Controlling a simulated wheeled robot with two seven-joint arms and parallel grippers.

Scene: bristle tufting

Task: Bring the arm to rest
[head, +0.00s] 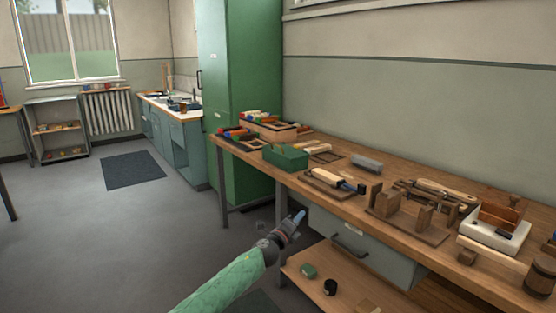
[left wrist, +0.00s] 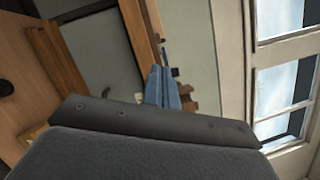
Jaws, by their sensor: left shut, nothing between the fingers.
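My left arm comes in from the bottom in the head view, in a green sleeve. Its gripper (head: 297,219) is shut and empty, with blue fingertips, in the air in front of the workbench (head: 335,201) and below the level of its top. In the left wrist view the blue fingers (left wrist: 162,88) lie together with nothing between them. The wrist view is tilted, with the dark gripper body filling its lower part. My right gripper does not show in either view.
The bench holds a green box (head: 286,158), a brush on a board (head: 335,183), a wooden jig (head: 408,212) and a white tray (head: 496,231). A drawer (head: 362,250) and a lower shelf (head: 325,290) are close right of the gripper. The floor (head: 130,230) at left is clear.

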